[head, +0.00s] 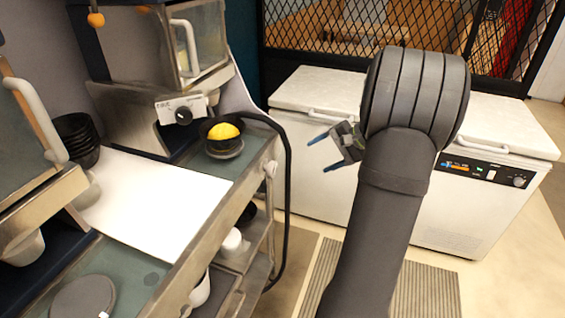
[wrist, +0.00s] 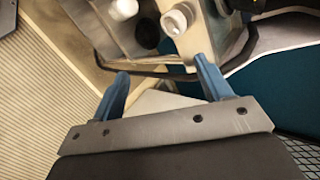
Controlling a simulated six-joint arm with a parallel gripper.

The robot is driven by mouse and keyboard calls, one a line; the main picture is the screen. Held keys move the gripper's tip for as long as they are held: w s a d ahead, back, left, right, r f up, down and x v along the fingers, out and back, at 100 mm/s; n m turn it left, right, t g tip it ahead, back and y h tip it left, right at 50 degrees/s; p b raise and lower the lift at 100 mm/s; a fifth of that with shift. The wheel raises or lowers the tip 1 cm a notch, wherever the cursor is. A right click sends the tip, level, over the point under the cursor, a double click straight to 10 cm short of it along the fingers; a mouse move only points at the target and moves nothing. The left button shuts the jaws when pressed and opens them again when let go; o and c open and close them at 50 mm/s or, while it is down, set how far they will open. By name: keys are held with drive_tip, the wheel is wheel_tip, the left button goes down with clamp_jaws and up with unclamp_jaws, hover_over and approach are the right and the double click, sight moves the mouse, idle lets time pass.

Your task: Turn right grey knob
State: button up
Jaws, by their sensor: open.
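A dark grey knob (head: 183,116) sits on a white panel (head: 168,108) at the front of the right dispenser (head: 190,45) in the head view. My gripper (head: 321,153) is open and empty, in the air to the right of the counter and well apart from the knob. Its two blue fingers point left in the head view. The wrist view shows the open fingers (wrist: 162,68) with nothing between them. I cannot make out the knob in the wrist view.
A dark bowl with yellow contents (head: 223,132) stands below and right of the knob. A black hose (head: 288,190) hangs at the counter's right edge. White chest freezers (head: 310,175) stand behind my arm. Stacked black bowls (head: 76,140) stand at left. The white board (head: 150,205) is clear.

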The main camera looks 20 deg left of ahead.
wheel_tip(320, 180, down, 8)
drive_tip(key=s+d+f+m+y, duration=0.1)
drive_tip(key=s+d+m+y, duration=0.1)
drive_tip(key=m+y, duration=0.75)
drive_tip(key=m+t+h, duration=0.1)
drive_tip(key=m+t, duration=0.1)
drive_tip(key=m, duration=0.3)
approach(275, 170)
drive_tip(key=a, duration=0.6)
drive_tip(key=w+a, duration=0.1)
drive_tip(key=a, duration=0.2)
drive_tip(key=shift+a+r, duration=0.1)
drive_tip(key=shift+r, duration=0.1)
drive_tip(key=c, duration=1)
